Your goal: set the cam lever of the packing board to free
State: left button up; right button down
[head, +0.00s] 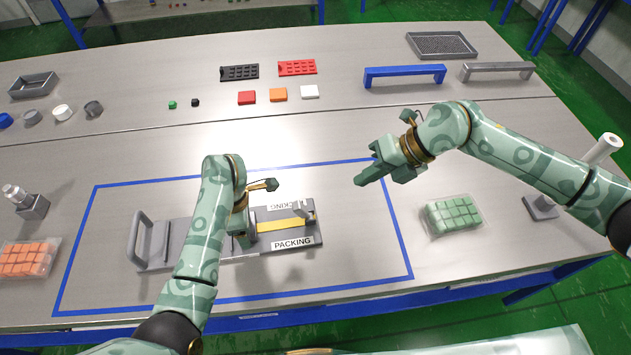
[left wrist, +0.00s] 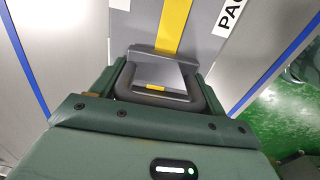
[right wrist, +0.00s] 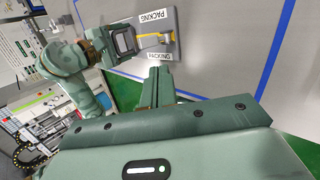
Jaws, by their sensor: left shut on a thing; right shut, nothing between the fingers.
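The packing board (head: 285,241) lies inside the blue outline, grey with a yellow strip (head: 282,224) and PACKING labels. A small grey upright piece (head: 307,210) stands at the strip's right end; I cannot tell whether it is the cam lever. My left gripper (head: 243,238) is low over the board's middle, its fingers partly hidden by the arm. In the left wrist view it is shut on a dark grey loop (left wrist: 155,98) with a small yellow mark. My right gripper (head: 361,182) is shut and empty, above the table right of the board; its fingers show in the right wrist view (right wrist: 158,76).
A grey handle (head: 136,240) stands at the left end of the fixture. Green blocks in a clear pack (head: 452,215) lie to the right, orange blocks (head: 26,259) to the left. The table inside the outline above the board is clear.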

jog(key=m, duration=0.1)
send_near(306, 209)
jog(key=shift+g, duration=0.3)
jog(key=x, duration=0.5)
jog(key=shift+w+f, duration=0.2)
jog(key=shift+f, duration=0.05)
jog(key=shift+a+f, duration=0.25)
jog(key=shift+a, duration=0.2)
